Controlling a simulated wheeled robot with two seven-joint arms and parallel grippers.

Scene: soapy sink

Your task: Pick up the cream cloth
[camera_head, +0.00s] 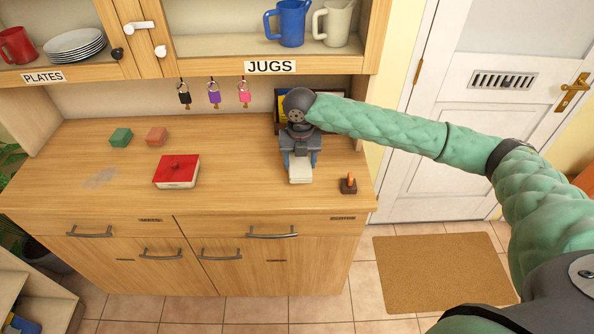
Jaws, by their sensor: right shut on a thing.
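The cream cloth (300,173) is a small pale folded block on the right part of the wooden counter. My right gripper (300,162) points down over it, one finger at each side, and is shut on it. The palm hides the cloth's far part. The cloth appears to be at counter level; I cannot tell whether it is lifted clear. My left gripper does not show.
A red-lidded box (177,171), a green block (121,137) and an orange-brown block (157,136) are on the counter's left. A small wooden item with an orange top (348,184) stands just right of the cloth. Cupboards with jugs overhang the back.

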